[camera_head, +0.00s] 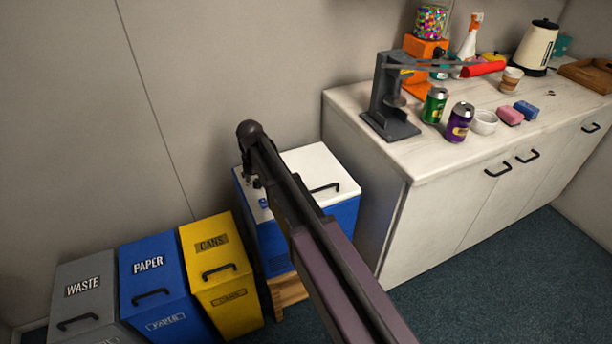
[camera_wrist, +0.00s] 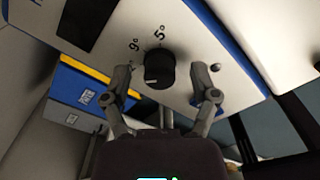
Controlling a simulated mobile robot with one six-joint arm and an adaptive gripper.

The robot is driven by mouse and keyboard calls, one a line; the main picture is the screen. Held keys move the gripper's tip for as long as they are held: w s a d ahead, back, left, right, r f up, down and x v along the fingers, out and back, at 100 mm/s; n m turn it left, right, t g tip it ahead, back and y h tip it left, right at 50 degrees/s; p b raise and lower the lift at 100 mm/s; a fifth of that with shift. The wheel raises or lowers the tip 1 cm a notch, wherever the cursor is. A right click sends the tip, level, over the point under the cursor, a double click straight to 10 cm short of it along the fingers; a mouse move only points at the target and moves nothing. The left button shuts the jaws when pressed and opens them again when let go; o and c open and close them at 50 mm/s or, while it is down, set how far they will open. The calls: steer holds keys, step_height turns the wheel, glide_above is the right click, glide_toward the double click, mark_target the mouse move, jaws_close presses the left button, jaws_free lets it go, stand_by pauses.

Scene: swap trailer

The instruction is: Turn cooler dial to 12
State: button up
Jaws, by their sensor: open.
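The cooler (camera_head: 345,185) is a blue box with a white lid, behind my arm in the head view. Its white panel (camera_wrist: 200,30) fills the upper wrist view. The dial (camera_wrist: 160,67) is a round black knob with a short pale mark at its lower left. The markings 9° and 5° show above and left of it; no 12 is readable. My gripper (camera_wrist: 161,73) is open, with one finger on each side of the dial. Gaps show between the fingers and the knob. In the head view my arm hides the dial and most of the gripper.
Grey waste, blue paper (camera_head: 155,285) and yellow cans (camera_head: 220,265) bins stand left of the cooler. A white counter (camera_head: 400,165) stands to the right, with a can crusher (camera_head: 388,100), cans and a kettle (camera_head: 536,47) on it. The wall is close behind. Floor at the lower right is clear.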

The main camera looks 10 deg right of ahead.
mark_target(257, 181)
steer(key=m, duration=1.4)
steer(key=shift+m, duration=0.3)
steer(key=m, duration=0.5)
step_height(257, 181, up, 14)
steer(key=p, duration=1.4)
steer(key=s+d+r+m+p, duration=0.1)
steer(key=s+d+r+m, duration=0.1)
steer(key=s+d+m, duration=0.7)
steer(key=shift+s+d+p, duration=0.4)
steer(key=shift+s+d, duration=3.95)
steer(key=shift+d, duration=0.6)
